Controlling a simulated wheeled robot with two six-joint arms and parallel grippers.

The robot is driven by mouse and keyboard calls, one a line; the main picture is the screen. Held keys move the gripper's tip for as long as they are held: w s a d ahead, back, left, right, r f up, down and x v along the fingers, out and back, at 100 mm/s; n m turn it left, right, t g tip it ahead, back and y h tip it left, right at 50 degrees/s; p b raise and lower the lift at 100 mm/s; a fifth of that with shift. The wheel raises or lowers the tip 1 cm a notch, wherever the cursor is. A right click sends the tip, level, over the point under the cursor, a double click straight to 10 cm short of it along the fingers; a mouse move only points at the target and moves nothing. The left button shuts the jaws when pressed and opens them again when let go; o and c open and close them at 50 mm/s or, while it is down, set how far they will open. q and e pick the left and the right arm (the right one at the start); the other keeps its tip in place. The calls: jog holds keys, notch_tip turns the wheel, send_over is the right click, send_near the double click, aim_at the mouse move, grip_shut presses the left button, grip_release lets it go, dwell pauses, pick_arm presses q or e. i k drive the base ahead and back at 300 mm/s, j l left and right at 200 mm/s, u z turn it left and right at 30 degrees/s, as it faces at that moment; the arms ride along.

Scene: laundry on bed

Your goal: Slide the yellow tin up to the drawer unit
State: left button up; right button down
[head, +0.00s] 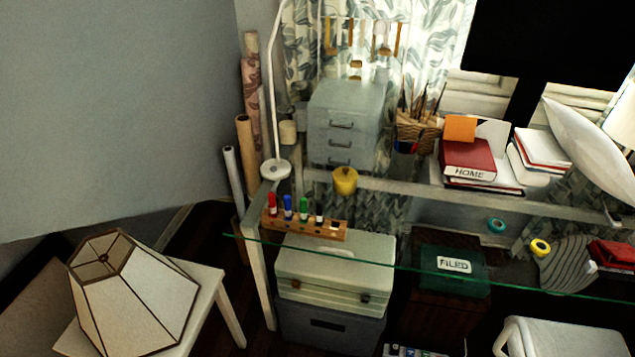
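The yellow tin (345,181) is a small round pot with a knobbed lid. It stands upright on the glass desk, in front of the drawer unit (345,122). The drawer unit is pale grey-green with three visible drawers, all looking shut. The tin's top comes close to the unit's lower front edge in the picture; I cannot tell how wide the gap between them is. Neither of my grippers is in the head view.
A wooden holder (305,229) with several coloured markers lies in front of the tin to the left. A lamp base (275,170) stands left of the unit, a woven pen basket (418,132) right of it. Books (470,160) lie further right.

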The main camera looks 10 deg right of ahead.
aim_at(340, 189)
jog(key=i+l+u, duration=0.1)
jog(key=l+u, duration=0.25)
jog(key=i+l+u, duration=0.1)
jog(key=l+u, duration=0.45)
jog(key=u, duration=0.15)
